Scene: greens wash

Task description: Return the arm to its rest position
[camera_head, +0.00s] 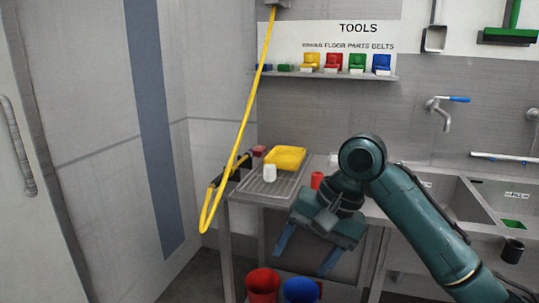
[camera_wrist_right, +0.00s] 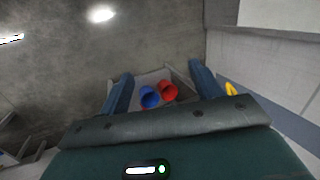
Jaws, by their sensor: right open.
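My right arm (camera_head: 420,215) comes in from the right in the head view, bent at a raised joint. My right gripper (camera_head: 305,262) hangs in front of the steel counter, its fingers spread and pointing down. Nothing is between the fingers. In the right wrist view the two blue fingers of this gripper (camera_wrist_right: 160,85) stand wide apart. A blue bucket (camera_wrist_right: 149,97) and a red bucket (camera_wrist_right: 168,91) show beyond them, apart from the gripper. My left gripper is in neither view.
The counter's drainboard (camera_head: 262,188) holds a yellow tray (camera_head: 285,158) and a white cup (camera_head: 269,173). A red cup (camera_head: 317,180) stands beside my arm. A yellow hose (camera_head: 243,125) hangs at the left. Sinks (camera_head: 440,187) are at the right. The floor left of the counter is clear.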

